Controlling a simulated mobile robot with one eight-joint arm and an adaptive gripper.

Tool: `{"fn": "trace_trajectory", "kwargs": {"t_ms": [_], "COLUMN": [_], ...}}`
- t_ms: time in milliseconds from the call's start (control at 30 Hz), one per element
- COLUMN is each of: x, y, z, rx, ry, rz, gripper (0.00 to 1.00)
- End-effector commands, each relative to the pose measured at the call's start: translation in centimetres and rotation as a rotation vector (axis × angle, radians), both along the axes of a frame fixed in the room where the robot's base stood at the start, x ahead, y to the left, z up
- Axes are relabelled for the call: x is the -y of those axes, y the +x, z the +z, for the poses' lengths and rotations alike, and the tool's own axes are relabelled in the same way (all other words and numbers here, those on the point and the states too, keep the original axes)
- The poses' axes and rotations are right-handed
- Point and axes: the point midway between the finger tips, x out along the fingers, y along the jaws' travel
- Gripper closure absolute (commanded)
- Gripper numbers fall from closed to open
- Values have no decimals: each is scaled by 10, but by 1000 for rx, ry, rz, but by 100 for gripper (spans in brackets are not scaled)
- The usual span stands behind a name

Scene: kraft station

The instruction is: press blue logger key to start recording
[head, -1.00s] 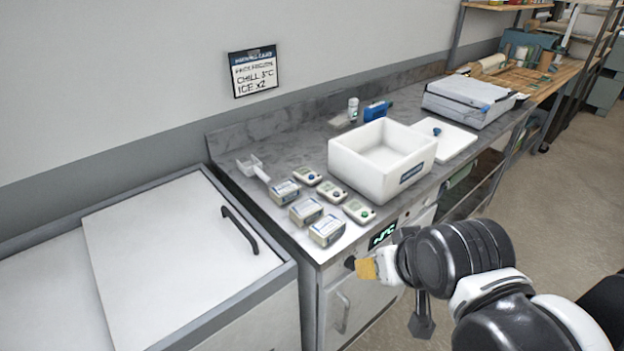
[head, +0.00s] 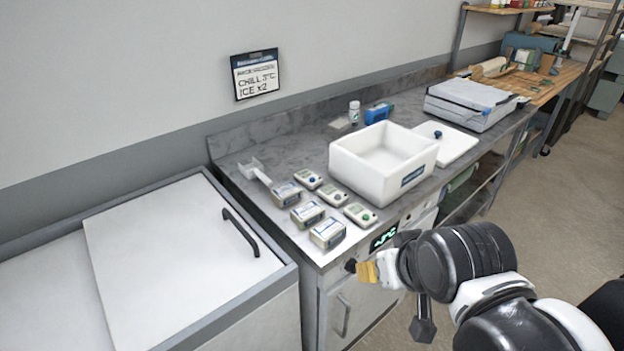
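Three small white loggers lie in a slanting row on the grey counter. The far-left logger (head: 308,179) has a blue key (head: 312,182). The middle logger (head: 332,194) has a small dark key whose colour I cannot tell well. The near-right logger (head: 360,215) has a green key (head: 366,217). My gripper (head: 366,272) is at the counter's front face, below and in front of the loggers and apart from them. Its yellow fingertips are beside a black knob (head: 350,265); I cannot tell if they touch it. The gap between the fingers is not clear. I see nothing held.
Several labelled boxes (head: 328,234) stand just left of the loggers, with a white scoop (head: 255,171) behind. A large white bin (head: 368,178) stands right of the loggers. A white chest lid with a black handle (head: 240,232) is at left. The counter's front edge is near my gripper.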

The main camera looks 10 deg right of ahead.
Motion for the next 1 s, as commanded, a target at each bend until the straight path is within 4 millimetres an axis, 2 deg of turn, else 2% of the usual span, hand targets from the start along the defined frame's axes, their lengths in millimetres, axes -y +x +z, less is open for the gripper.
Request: {"fn": "trace_trajectory", "kwargs": {"t_ms": [33,133,1000], "x": [0,0,0], "y": [0,0,0], "z": [0,0,0], "rx": [0,0,0], "ry": [0,0,0], "rz": [0,0,0], "gripper": [68,99,100]}}
